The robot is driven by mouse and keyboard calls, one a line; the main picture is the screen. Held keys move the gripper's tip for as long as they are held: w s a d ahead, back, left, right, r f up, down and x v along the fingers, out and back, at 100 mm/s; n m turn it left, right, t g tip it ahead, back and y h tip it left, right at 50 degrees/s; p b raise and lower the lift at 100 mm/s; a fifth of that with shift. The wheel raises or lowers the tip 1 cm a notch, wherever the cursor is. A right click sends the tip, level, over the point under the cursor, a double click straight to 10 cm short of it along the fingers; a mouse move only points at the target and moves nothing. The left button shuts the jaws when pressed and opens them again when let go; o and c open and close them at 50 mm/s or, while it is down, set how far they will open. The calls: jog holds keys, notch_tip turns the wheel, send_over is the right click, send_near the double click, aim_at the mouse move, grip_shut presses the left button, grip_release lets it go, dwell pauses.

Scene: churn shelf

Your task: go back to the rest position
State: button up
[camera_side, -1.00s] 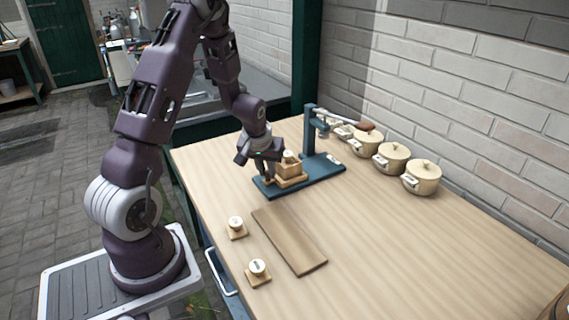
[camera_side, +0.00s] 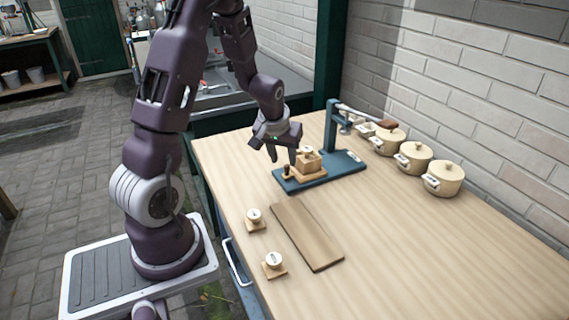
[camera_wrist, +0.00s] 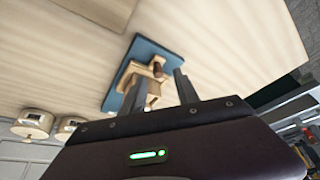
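My gripper (camera_side: 282,157) hangs just above and to the left of the wooden block (camera_side: 309,163) in the side view. Its two fingers are apart with nothing seen between them; the wrist view also shows my gripper (camera_wrist: 162,88) with spread fingers. The block has a pale round knob on top and sits on the blue base (camera_side: 345,163) of a lever press. A small dark peg (camera_side: 287,171) stands on wood beside the block. In the wrist view the blue base (camera_wrist: 122,77) lies beyond the fingers, partly hidden by them.
The press's post and brown-tipped lever (camera_side: 362,116) rise behind the block. Several cream lidded pots (camera_side: 443,178) line the wall. A brown board (camera_side: 307,236) and two pale knobs on square wooden bases (camera_side: 254,218) (camera_side: 274,262) lie nearer. The table's right front is clear.

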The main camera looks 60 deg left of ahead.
jog(key=shift+v, duration=1.65)
jog(key=s+d+r+m+t+h, duration=0.1)
jog(key=s+d+r+m, duration=0.15)
jog(key=d+r, duration=0.45)
jog(key=s+d+r+m+t+h, duration=0.1)
jog(key=s+d+r+m, duration=0.15)
jog(key=d+r, duration=0.5)
jog(key=s+d+r+m+h, duration=0.1)
jog(key=s+d+m, duration=0.3)
jog(key=s+d, duration=0.5)
jog(key=s, duration=0.3)
jog(key=shift+r, duration=0.3)
jog(key=shift+a, duration=0.1)
